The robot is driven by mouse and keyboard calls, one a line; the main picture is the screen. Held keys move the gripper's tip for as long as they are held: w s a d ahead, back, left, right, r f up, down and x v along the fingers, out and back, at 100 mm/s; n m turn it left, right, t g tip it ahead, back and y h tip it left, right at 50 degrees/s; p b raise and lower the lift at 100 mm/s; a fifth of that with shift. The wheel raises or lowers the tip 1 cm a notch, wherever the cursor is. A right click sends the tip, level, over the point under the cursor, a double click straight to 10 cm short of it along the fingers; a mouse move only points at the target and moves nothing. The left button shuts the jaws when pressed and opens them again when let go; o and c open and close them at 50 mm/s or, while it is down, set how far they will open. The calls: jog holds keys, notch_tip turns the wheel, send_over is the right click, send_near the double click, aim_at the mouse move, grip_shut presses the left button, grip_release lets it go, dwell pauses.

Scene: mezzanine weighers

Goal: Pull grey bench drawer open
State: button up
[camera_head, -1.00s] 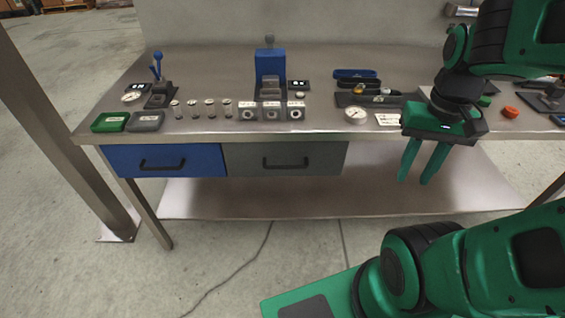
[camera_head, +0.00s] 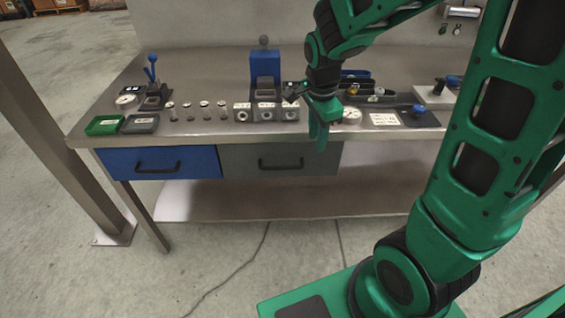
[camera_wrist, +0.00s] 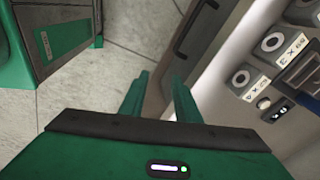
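The grey bench drawer (camera_head: 237,160) is under the bench top, right of the blue drawer, and its front looks flush with the blue one. Its dark bar handle (camera_head: 281,164) is in the middle of the front. The handle also shows in the wrist view (camera_wrist: 192,42), beyond my fingertips. My gripper (camera_head: 319,143) points down at the bench's front edge, right of the handle, in front of the drawer's right part. In the wrist view its two fingers (camera_wrist: 160,85) stand apart with nothing between them. It appears clear of the handle.
The blue drawer (camera_head: 160,162) is beside the grey one on the left. Weights, dials, trays and a blue press (camera_head: 264,68) stand on the bench top (camera_head: 215,72). A lower shelf (camera_head: 260,200) runs beneath. A metal post (camera_head: 55,130) stands at left.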

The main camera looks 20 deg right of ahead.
aim_at(283, 168)
jog(key=w+a+f+m, duration=0.4)
jog(key=w+a, duration=0.1)
jog(key=a, duration=0.3)
jog(key=shift+t, duration=0.4)
jog(key=x, duration=1.1)
jog(key=shift+w, duration=0.1)
jog(key=shift+r, duration=0.1)
jog(key=shift+c, duration=0.2)
